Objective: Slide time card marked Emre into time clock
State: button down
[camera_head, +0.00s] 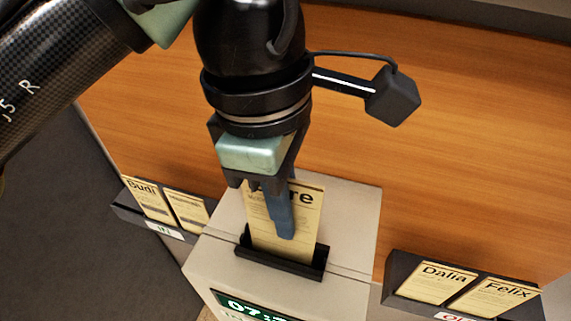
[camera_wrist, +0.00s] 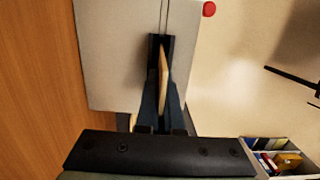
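A tan time card (camera_head: 308,218) stands upright with its lower end in the black slot (camera_head: 262,262) on top of the pale grey time clock (camera_head: 232,250). Only "re" of its name shows; my gripper covers the rest. My gripper (camera_head: 284,232) points down with one blue finger in front of the card. In the wrist view, the card (camera_wrist: 163,72) shows edge-on between the two fingers of my gripper (camera_wrist: 162,90), which are closed on it, at the dark slot (camera_wrist: 162,42). How deep the card sits is hidden.
A dark rack (camera_head: 118,208) at left holds a card marked Budi (camera_head: 148,200) and another card (camera_head: 187,210). A rack (camera_head: 400,262) at right holds cards marked Dalia (camera_head: 436,284) and Felix (camera_head: 492,297). A wood panel (camera_head: 470,150) stands close behind the clock.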

jog(key=shift+f+b, duration=1.3)
jog(key=shift+f, duration=1.2)
jog(key=c, duration=1)
grip_release()
jog(key=r, duration=0.4)
jog(key=a+r, duration=0.1)
jog(key=r, duration=0.3)
jog(key=r+b, duration=0.1)
jog(key=r, duration=0.4)
jog(key=shift+w+a, duration=0.25)
